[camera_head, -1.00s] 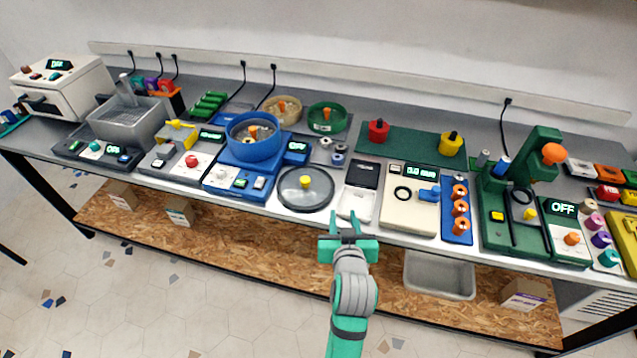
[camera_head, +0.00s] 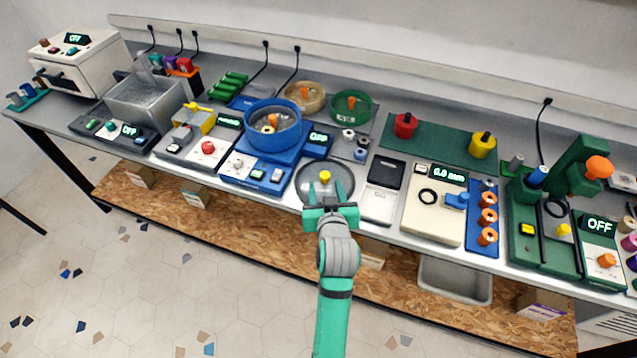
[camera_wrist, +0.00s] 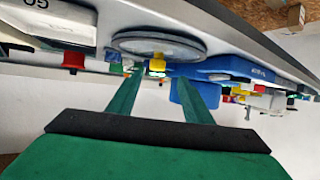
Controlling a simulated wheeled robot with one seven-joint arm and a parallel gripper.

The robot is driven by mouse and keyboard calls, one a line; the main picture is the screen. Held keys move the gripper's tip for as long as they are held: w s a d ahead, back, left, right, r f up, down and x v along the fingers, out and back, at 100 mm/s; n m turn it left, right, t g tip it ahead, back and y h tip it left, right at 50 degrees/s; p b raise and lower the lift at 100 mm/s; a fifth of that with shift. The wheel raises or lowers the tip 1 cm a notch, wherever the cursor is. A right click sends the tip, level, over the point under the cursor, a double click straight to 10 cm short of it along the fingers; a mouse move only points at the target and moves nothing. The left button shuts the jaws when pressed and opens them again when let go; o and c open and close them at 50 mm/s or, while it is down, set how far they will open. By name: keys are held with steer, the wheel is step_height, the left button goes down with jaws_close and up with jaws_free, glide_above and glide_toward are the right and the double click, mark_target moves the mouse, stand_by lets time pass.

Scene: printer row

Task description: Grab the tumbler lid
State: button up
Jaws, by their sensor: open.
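The tumbler lid (camera_head: 342,184) is a dark round disc with a pale rim and a yellow knob (camera_head: 325,177) in its middle. It lies flat near the bench's front edge, right of the blue tumbler (camera_head: 273,130). In the wrist view the lid (camera_wrist: 185,44) shows at top centre, with its yellow knob (camera_wrist: 157,64) beyond and between the fingers. My gripper (camera_head: 324,186) is open and empty, its fingers over the front part of the lid in the head view. I cannot tell whether they touch it.
A device with a black and white panel (camera_head: 380,205) stands right of the lid. A cream gauge unit (camera_head: 430,220) is further right. The blue tumbler base (camera_head: 243,183) stands close on the left. Open floor lies in front of the bench.

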mark_target(325, 176)
steer(key=shift+w+d+f, duration=0.2)
steer(key=shift+w+f, duration=0.05)
steer(key=shift+w, duration=0.35)
steer(key=shift+w+d+f, duration=0.15)
steer(key=shift+w+f, duration=0.05)
steer(key=shift+w, duration=0.35)
steer(key=shift+x, duration=3.1)
steer(key=shift+a, duration=0.1)
